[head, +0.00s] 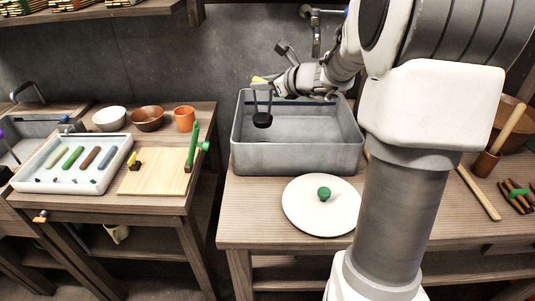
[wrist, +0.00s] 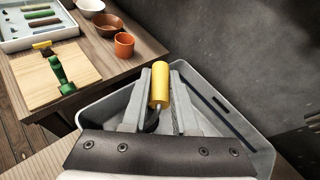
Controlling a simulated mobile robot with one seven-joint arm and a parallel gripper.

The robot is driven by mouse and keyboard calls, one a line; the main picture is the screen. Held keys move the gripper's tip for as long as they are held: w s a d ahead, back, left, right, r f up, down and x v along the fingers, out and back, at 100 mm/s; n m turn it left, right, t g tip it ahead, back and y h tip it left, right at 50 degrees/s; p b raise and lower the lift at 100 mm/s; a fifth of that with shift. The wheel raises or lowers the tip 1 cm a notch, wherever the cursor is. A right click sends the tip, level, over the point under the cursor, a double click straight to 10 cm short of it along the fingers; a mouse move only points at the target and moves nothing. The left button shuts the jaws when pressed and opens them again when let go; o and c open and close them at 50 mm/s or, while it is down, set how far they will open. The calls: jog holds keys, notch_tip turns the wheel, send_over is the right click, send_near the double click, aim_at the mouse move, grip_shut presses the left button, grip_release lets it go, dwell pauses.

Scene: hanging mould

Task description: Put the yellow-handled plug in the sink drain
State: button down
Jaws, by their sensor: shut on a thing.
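The yellow-handled plug (head: 260,79) is between the fingers of my gripper (head: 262,97), over the left part of the grey sink (head: 298,158). Its yellow handle (wrist: 160,86) stands up between the two grey fingers (wrist: 158,100) in the wrist view. A dark round stopper shows at the lower end of the fingers in the head view, inside the sink's outline and apart from the front wall. The sink's rim (wrist: 253,128) surrounds the gripper in the wrist view. I cannot see the drain; the sink floor is mostly hidden.
A faucet (head: 316,42) stands behind the sink. A white round plate (head: 300,218) with a green knob lies in front. On the left table are a white tray (head: 28,184), a wooden board (head: 150,181) with a green tool, two bowls and an orange cup (head: 184,119).

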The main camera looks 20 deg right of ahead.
aim_at(269, 116)
notch_tip(269, 116, down, 10)
jog(key=b, duration=0.4)
jog(key=shift+f, duration=0.1)
jog(key=shift+f+b, duration=0.35)
jog(key=c, duration=0.7)
grip_release()
jog(key=shift+r, duration=0.15)
jog(key=shift+r+p, duration=0.2)
jog(key=shift+p, duration=0.2)
jog(key=shift+s+d+r, duration=0.1)
jog(key=shift+s+r, duration=0.05)
jog(key=shift+r, duration=0.1)
jog(key=p+v, duration=0.2)
jog(key=v, duration=0.9)
jog(key=shift+s+p, duration=0.3)
jog(key=shift+s, duration=0.05)
